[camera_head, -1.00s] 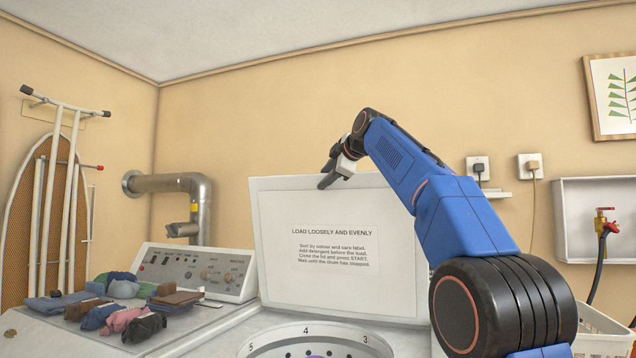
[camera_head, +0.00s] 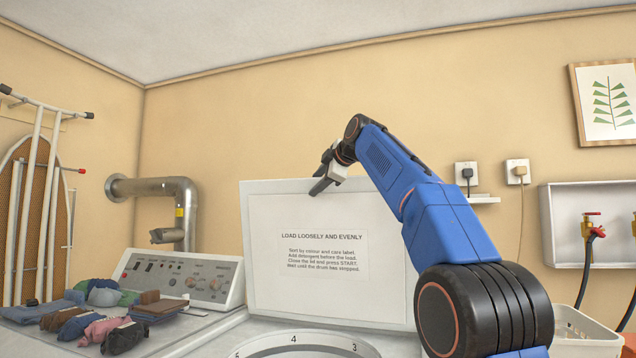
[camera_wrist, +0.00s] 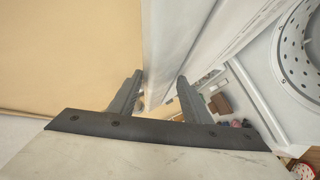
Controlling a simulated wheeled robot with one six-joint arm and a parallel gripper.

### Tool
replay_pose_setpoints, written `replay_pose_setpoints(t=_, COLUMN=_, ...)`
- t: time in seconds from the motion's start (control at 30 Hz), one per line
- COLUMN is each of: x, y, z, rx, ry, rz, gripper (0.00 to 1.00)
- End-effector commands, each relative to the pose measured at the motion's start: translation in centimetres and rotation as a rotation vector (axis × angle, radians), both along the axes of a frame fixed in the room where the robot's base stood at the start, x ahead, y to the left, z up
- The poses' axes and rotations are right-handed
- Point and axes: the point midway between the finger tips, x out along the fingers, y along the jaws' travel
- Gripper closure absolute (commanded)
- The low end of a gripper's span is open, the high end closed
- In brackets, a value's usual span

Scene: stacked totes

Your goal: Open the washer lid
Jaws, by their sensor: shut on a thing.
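The washer lid (camera_head: 300,290) stands raised and near upright, its white inner face with a printed notice turned to me. My gripper (camera_head: 320,186) is at the lid's top edge, left of its middle. In the wrist view the lid (camera_wrist: 165,45) runs between the two dark fingers of my gripper (camera_wrist: 158,95), which are shut on its edge. The washer drum opening (camera_head: 300,340) with its numbered ring lies uncovered below the lid. It also shows at the right of the wrist view (camera_wrist: 293,50).
Left of the lid stand a control panel (camera_head: 185,278) and several folded clothes (camera_head: 90,315). A metal pipe (camera_head: 180,190) and an ironing board (camera_head: 35,210) are behind. A white basket (camera_head: 585,335) is at lower right, below a wall box with taps (camera_head: 560,225).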

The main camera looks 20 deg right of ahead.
Motion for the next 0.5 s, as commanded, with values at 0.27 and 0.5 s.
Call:
replay_pose_setpoints(t=0.27, x=-2.9, y=-0.7, z=1.3, rx=0.001, ry=-0.002, rz=-0.001, gripper=0.64)
replay_pose_setpoints(t=0.5, x=-7.3, y=-1.8, z=3.1, rx=0.0, ry=-0.002, rz=-0.002, gripper=0.64)
